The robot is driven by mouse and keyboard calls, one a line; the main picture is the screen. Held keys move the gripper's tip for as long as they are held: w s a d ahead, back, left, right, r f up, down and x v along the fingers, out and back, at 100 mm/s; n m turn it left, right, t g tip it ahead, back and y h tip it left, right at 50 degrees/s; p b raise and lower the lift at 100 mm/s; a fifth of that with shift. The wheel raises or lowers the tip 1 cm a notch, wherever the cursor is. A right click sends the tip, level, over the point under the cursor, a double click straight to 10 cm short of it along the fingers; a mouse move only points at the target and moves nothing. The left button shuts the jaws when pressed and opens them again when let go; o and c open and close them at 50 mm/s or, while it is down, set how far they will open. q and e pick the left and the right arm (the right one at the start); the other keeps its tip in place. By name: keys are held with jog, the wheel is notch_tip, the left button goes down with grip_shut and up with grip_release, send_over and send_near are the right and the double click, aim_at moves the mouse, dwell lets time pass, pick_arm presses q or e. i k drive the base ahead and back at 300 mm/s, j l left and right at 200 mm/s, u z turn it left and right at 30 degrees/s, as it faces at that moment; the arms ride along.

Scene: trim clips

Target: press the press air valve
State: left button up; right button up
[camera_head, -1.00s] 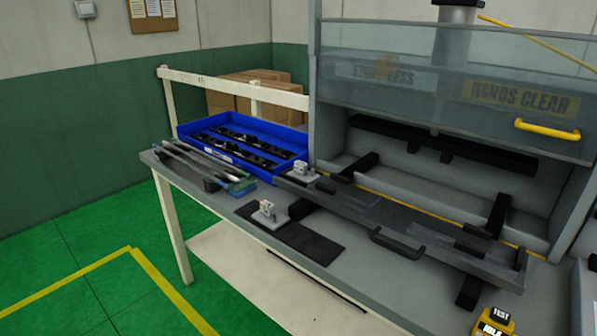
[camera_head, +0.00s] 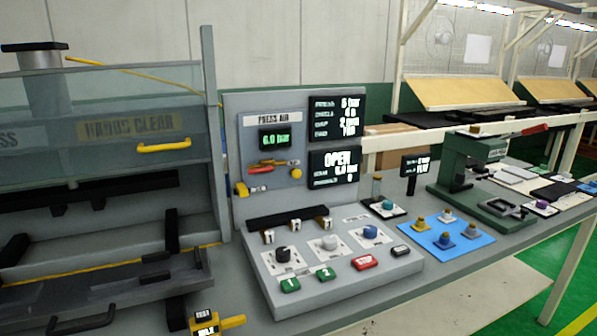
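The press air panel (camera_head: 272,150) stands upright at the middle of the view, with a "PRESS AIR" label (camera_head: 273,119) at its top. A small green display (camera_head: 275,139) on it reads 6.0 bar. Below the display are a red lever (camera_head: 262,169), a yellow piece (camera_head: 281,163) and a round brass-coloured fitting (camera_head: 297,173). I cannot tell for sure which of these is the valve's handle. Neither of my grippers is in view.
A sloped console (camera_head: 335,262) with knobs and green and red buttons stands below the panel. Two dark screens (camera_head: 336,118) are to its right. The press with its yellow-handled guard (camera_head: 163,147) is at left. A blue mat (camera_head: 446,237) with several parts lies at right.

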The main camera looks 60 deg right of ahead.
aim_at(269, 168)
jog(key=i+l+z, duration=0.1)
jog(key=z, duration=0.3)
jog(key=i+l+z, duration=0.1)
jog(key=z, duration=0.3)
jog(key=i+z, duration=0.1)
jog(key=z, duration=0.3)
jog(key=i+z, duration=0.15)
jog(key=z, duration=0.25)
